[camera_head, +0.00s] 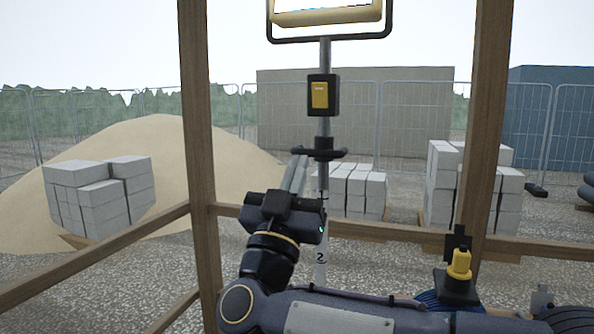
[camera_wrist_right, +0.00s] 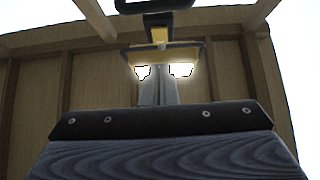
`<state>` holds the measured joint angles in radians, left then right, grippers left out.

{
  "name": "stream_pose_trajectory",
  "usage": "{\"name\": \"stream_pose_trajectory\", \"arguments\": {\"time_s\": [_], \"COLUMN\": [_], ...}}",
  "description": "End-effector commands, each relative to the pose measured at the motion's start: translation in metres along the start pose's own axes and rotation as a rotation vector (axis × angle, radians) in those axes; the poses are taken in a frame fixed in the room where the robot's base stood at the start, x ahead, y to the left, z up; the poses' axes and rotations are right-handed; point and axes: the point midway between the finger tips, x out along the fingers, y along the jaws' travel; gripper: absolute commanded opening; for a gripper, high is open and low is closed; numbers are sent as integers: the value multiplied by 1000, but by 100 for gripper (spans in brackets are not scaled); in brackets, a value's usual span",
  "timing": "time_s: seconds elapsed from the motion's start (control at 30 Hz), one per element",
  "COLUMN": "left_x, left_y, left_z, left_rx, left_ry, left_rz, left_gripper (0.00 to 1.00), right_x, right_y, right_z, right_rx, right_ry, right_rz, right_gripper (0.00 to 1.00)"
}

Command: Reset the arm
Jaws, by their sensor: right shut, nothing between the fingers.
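My right arm (camera_head: 340,312) comes in from the lower right in the head view and bends upward at the wrist. My right gripper (camera_head: 298,162) points up, just left of a grey pole (camera_head: 324,136). Its fingers are together with nothing between them. In the wrist view the shut fingers (camera_wrist_right: 158,90) point toward a yellow-framed lamp (camera_wrist_right: 165,53) overhead. A box with a yellow switch (camera_head: 320,95) is on the pole above the fingertips. I cannot tell whether the gripper touches the pole. My left gripper is not in view.
Wooden posts (camera_head: 198,120) and rails (camera_head: 390,239) frame the opening. A yellow-topped fitting (camera_head: 459,264) stands at the lower right, close to my forearm. Outside are pale block stacks (camera_head: 100,195), a sand heap (camera_head: 160,150) and wire fencing (camera_head: 400,115).

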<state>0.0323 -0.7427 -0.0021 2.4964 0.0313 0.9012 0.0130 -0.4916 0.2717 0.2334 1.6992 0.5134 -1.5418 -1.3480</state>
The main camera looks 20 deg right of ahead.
Motion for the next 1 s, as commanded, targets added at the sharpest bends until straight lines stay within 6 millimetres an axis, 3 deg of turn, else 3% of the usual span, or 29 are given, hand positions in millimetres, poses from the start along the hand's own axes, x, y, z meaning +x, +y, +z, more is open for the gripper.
{"name": "stream_pose_trajectory", "arguments": {"time_s": [0.17, 0.3, 0.37, 0.47, 0.57, 0.67, 0.8, 1.0], "left_x": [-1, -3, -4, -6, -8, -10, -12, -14], "left_y": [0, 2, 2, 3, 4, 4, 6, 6], "left_z": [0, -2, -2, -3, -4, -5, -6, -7], "left_rx": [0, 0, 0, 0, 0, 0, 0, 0], "left_ry": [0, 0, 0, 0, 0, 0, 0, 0], "left_rz": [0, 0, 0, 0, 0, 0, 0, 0], "left_gripper": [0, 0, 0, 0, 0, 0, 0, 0], "right_x": [5, 6, -2, -30, -72, -128, -217, -323], "right_y": [2, 4, 7, 16, 33, 60, 108, 168], "right_z": [2, 16, 28, 56, 89, 123, 160, 179], "right_rx": [28, 104, 141, 191, 231, 263, 294, 314], "right_ry": [-1, -51, -111, -267, -485, -753, -1156, -1621], "right_rz": [-76, -301, -424, -612, -758, -849, -875, -777], "right_gripper": [0, 0, 0, 0, 0, 0, 0, 0]}}
